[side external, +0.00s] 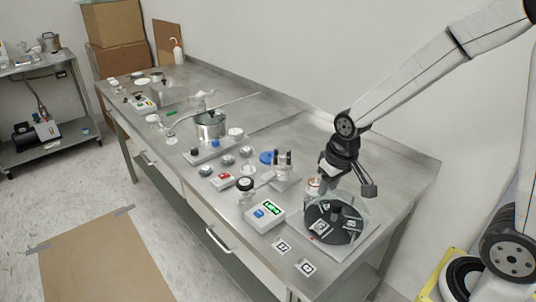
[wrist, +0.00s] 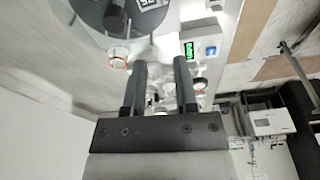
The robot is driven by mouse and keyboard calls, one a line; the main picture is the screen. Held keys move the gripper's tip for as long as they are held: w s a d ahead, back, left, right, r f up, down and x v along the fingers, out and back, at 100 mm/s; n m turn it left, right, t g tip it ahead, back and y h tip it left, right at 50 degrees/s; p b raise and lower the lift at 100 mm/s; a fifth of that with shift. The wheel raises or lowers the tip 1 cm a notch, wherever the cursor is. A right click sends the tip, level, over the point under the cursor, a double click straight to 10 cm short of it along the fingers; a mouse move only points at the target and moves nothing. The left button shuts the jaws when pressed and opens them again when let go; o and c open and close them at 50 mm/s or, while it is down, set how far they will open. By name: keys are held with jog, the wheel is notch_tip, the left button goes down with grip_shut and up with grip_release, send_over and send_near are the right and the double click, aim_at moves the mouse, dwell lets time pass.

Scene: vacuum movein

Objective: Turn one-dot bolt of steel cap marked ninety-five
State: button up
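Several small round steel caps (side external: 228,160) lie on the bench in the middle of the side view. Their numbers and any bolts or dots are too small to read, so I cannot tell which one is marked ninety-five. My gripper (wrist: 160,62) shows its two dark fingers apart in the wrist view, with nothing held between them. In the side view it hangs above the right end of the bench, beside the round glass-walled chamber (side external: 362,226), to the right of the caps. In the wrist view small blurred parts show between and behind the fingers.
A white box with a green display (side external: 265,213) stands left of the chamber. An orange-rimmed jar (wrist: 118,58) is near my left finger. A black-knobbed valve (side external: 245,184), a red-faced box (side external: 222,180) and a steel pot (side external: 210,127) crowd the bench (side external: 408,168).

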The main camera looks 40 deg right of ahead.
jog(key=w+d+m+g, duration=0.15)
jog(key=w+d, duration=0.25)
jog(key=w, duration=0.8)
jog(key=m, duration=0.4)
send_over(289, 157)
jog(key=shift+w+d+f+g, duration=0.1)
jog(key=shift+g, duration=0.25)
jog(key=shift+f, duration=3.9)
jog(key=shift+c, duration=0.2)
grip_shut()
